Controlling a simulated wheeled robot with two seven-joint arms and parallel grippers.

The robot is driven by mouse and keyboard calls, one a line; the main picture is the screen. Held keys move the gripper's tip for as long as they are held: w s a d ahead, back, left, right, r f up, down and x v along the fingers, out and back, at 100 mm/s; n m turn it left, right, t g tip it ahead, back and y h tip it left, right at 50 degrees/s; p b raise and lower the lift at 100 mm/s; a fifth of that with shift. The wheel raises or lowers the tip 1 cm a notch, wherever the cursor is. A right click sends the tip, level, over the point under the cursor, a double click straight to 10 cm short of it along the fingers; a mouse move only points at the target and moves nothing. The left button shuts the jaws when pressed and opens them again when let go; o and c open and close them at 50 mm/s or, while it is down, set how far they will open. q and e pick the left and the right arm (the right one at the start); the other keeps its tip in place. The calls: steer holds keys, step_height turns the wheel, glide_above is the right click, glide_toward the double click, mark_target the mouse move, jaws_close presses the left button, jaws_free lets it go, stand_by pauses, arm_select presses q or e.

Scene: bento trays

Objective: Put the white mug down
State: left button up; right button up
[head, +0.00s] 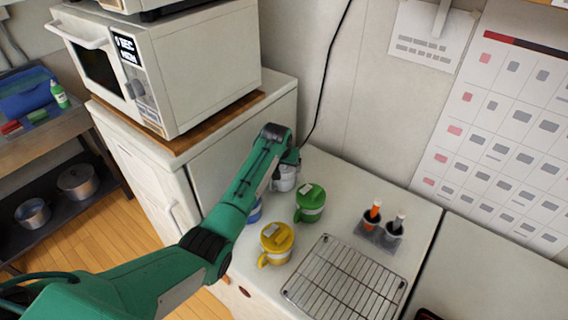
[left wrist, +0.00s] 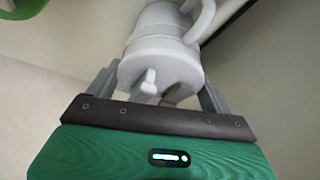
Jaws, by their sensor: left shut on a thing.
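The white mug (head: 284,180) is at the back of the white counter, close to the wall, partly hidden by my left arm in the head view. In the left wrist view the white mug (left wrist: 165,58) sits between the two grey fingers, with its handle toward the upper right. My left gripper (left wrist: 160,88) is shut on it; it also shows in the head view (head: 283,170). I cannot tell whether the mug's base touches the counter. My right gripper is not in view.
A green mug (head: 310,203) stands just right of the white mug. A yellow mug (head: 276,243), a partly hidden blue mug (head: 255,212), a wire rack (head: 345,283) and a holder with two cups (head: 380,236) are nearer. A microwave (head: 170,65) stands on the left cabinet.

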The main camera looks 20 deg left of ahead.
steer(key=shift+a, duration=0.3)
arm_select(q)
steer(key=o, duration=1.7)
steer(key=shift+f, duration=0.1)
steer(key=shift+r, duration=0.2)
steer(key=b+v, duration=0.2)
steer(key=v, duration=1)
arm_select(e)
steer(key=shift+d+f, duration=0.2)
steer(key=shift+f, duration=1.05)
arm_select(q)
steer(key=shift+s, duration=0.1)
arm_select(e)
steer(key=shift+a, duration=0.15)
